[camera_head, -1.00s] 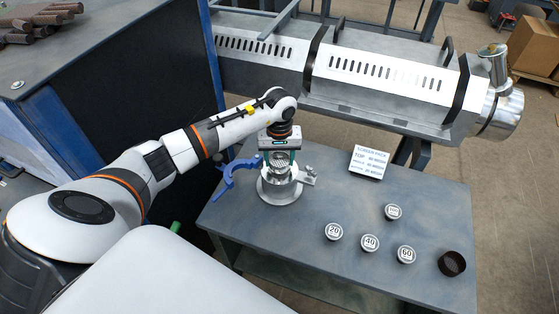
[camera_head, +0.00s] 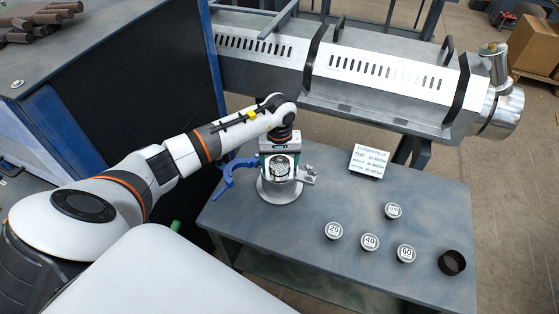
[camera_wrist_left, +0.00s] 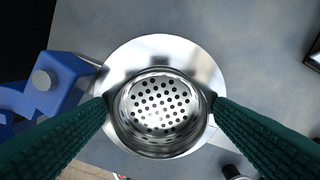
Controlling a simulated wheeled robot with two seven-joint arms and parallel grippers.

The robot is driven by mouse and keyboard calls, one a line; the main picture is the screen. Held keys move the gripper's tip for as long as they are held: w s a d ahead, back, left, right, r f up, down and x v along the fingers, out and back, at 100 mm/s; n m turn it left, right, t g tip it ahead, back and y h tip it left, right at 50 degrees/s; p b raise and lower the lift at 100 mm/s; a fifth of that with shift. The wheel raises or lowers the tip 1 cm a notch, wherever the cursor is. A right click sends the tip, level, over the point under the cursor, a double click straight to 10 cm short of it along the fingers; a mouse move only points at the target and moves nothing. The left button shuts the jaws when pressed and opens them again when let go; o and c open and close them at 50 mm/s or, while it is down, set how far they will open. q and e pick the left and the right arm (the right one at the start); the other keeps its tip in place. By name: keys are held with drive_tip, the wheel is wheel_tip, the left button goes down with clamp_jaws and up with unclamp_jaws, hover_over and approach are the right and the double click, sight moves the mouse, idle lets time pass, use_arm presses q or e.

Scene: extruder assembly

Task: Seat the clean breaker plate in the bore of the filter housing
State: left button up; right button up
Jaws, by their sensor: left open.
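The filter housing (camera_head: 281,195) is a silver cylinder on a round flange, standing on the table; it also shows in the left wrist view (camera_wrist_left: 206,68). The breaker plate (camera_wrist_left: 158,105), a shiny disc with many round holes, lies inside the bore, ringed by the housing wall; it looks about level. Whether the fingertips touch the rim is unclear. My right gripper is not in view.
A blue clamp (camera_head: 232,174) stands left of the housing. Several numbered round pieces (camera_head: 370,242) and a dark mesh-bottomed ring (camera_head: 452,263) lie to the right. A white sign (camera_head: 370,161) stands behind. The extruder barrel (camera_head: 390,85) runs along the back.

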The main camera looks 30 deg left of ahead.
sight(280, 168)
use_arm(q)
wheel_tip(280, 168, up, 12)
drive_tip(key=b, duration=0.1)
drive_tip(key=shift+r, duration=0.15)
drive_tip(key=shift+d, duration=0.1)
idle(0.5)
